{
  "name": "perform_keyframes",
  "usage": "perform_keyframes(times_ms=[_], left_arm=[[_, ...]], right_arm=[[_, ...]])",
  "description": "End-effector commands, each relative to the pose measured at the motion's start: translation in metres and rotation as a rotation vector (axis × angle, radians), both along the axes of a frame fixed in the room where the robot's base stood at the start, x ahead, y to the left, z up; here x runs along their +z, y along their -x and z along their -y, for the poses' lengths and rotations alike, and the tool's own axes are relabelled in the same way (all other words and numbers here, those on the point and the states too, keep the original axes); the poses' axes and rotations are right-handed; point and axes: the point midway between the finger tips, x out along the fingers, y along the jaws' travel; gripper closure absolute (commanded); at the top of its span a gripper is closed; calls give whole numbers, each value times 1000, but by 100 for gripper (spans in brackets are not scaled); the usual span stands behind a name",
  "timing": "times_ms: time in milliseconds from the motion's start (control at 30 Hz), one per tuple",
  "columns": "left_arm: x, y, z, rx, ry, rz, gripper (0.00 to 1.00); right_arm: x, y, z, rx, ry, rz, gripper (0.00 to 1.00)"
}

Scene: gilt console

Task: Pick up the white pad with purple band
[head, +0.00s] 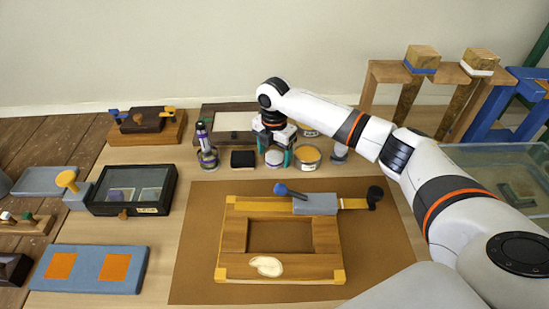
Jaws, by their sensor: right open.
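A small round white pad (274,158) stands at the back of the bench, directly below my right gripper. Its band is too small and shaded to make out clearly. My right gripper (275,154) comes in from the right, points down and is open. Its teal-tipped fingers show on either side of the pad. I cannot tell whether they touch it. The gripper's body hides what is right behind the pad. My left gripper is not in view.
A black block (243,159) stands close left of the pad, and a purple-topped bottle (205,145) is further left. An orange-filled tin (308,156) is close on the right. A wooden frame (233,243) lies on the brown mat (195,250) in front.

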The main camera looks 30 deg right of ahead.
Motion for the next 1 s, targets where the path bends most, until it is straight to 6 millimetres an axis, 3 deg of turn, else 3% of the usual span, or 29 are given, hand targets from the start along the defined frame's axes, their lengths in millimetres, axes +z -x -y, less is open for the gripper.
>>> perform_keyframes(times_ms=[100, 333, 367, 633, 867, 1000], left_arm=[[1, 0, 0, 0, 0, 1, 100], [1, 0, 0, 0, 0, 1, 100], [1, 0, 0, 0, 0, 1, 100], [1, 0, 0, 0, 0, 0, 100], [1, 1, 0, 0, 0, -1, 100], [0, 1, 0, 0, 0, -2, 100]], right_arm=[[-11, 0, 0, 0, 1, 0, 27], [-13, 0, 0, 1, 0, 1, 27], [-13, 0, 0, 1, 0, 1, 28], [-12, 0, 0, 1, 0, 1, 73], [-12, 0, 0, 0, 0, 1, 74], [-1, -1, 0, 0, 0, 3, 74]])
